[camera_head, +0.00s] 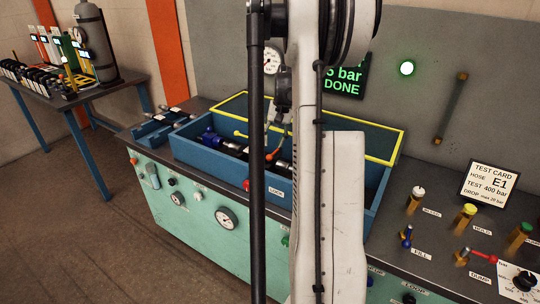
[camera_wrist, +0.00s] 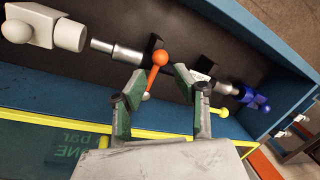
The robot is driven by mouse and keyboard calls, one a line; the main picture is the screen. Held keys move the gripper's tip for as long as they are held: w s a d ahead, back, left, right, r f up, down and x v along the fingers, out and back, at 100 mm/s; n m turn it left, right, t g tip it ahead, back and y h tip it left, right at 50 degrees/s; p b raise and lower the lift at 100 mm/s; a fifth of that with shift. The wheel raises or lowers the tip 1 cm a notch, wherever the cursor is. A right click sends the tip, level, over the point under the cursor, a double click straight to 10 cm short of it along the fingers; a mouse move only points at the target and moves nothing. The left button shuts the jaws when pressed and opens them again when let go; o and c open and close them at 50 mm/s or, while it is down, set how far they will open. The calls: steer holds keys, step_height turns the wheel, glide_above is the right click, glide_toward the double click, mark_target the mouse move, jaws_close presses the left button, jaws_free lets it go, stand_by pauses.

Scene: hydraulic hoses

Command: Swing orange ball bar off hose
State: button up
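The orange ball bar (camera_wrist: 154,72) shows in the wrist view as an orange ball on a short orange bar, at the hose line inside the blue trough. In the head view it is a small orange piece (camera_head: 273,155) beside my arm. My gripper (camera_wrist: 159,78) is open, with a green-padded finger on each side of the bar; I cannot tell whether either touches it. The hose (camera_wrist: 203,66) lies along the trough, with a silver fitting (camera_wrist: 128,53) on its left and a blue fitting (camera_wrist: 250,97) at its right end. My arm hides part of the trough in the head view.
The blue trough (camera_head: 205,158) has high walls and a yellow-edged lid (camera_head: 392,147) standing open behind. A grey block with a pale ball (camera_wrist: 30,25) is at the wrist view's upper left. A panel with valve knobs (camera_head: 460,215) is at right. A display reads "bar DONE" (camera_head: 343,82).

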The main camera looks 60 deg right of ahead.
mark_target(270, 155)
steer(key=f, duration=0.4)
steer(key=w+f, duration=0.1)
steer(key=f, duration=0.1)
steer(key=shift+a+f, duration=0.3)
steer(key=shift+a, duration=0.05)
steer(key=shift+c, duration=0.3)
jaws_close()
